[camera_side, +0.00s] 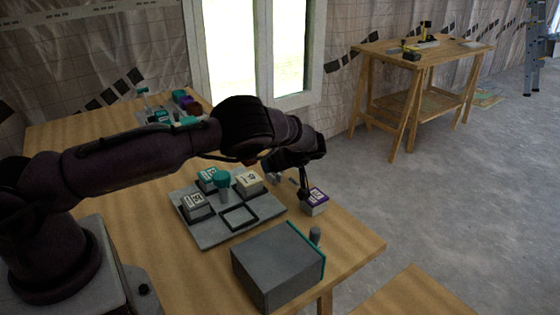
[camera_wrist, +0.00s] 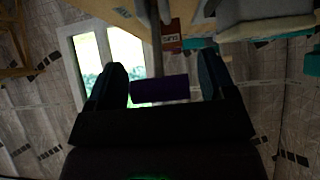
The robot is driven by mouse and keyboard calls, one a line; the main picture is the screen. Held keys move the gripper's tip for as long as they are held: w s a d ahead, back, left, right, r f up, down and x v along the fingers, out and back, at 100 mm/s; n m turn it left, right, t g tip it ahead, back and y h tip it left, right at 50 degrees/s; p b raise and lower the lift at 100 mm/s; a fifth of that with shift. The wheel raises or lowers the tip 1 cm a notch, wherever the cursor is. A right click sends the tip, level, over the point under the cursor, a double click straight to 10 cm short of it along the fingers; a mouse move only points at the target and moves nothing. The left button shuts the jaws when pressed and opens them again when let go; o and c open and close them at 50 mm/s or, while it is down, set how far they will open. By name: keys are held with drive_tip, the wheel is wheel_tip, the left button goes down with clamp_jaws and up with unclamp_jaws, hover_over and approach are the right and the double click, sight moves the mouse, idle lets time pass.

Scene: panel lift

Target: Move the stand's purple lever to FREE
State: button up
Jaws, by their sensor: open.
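In the wrist view, a purple bar (camera_wrist: 160,89), which looks like the lever, lies crosswise between the two dark fingers of my gripper (camera_wrist: 164,85). The fingers are open, with a gap on each side of the bar. A grey rod (camera_wrist: 157,40) runs up from near the bar, beside a small red label (camera_wrist: 171,36) whose lettering I cannot read. In the side view my gripper (camera_side: 304,190) points down over the table's right part, by a block with a purple top (camera_side: 317,197). The stand cannot be clearly made out there; my arm hides part of the table.
A grey tray (camera_side: 215,238) carries several labelled blocks and a teal-topped post (camera_side: 222,181). A large grey box (camera_side: 270,270) with a teal edge stands at the table's front. Small coloured items (camera_side: 187,102) lie at the back left. A wooden workbench (camera_side: 425,50) stands apart.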

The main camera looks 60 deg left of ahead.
drive_tip(key=v, duration=1.3)
drive_tip(key=s+d+r+m+t+h, duration=0.2)
drive_tip(key=s+r+m, duration=0.4)
drive_tip(key=s, duration=0.4)
drive_tip(key=s+d+r+m+t+h, duration=0.1)
drive_tip(key=s+r+m+h, duration=0.3)
drive_tip(key=s, duration=0.7)
drive_tip(key=s+d+r+m+t+h, duration=0.2)
drive_tip(key=s+r+m+h, duration=0.2)
drive_tip(key=s+r+m, duration=0.4)
wheel_tip(320, 180, up, 2)
drive_tip(key=s, duration=0.3)
drive_tip(key=shift+d+r+t, duration=0.2)
drive_tip(key=shift+d+t, duration=0.1)
drive_tip(key=shift+d, duration=0.05)
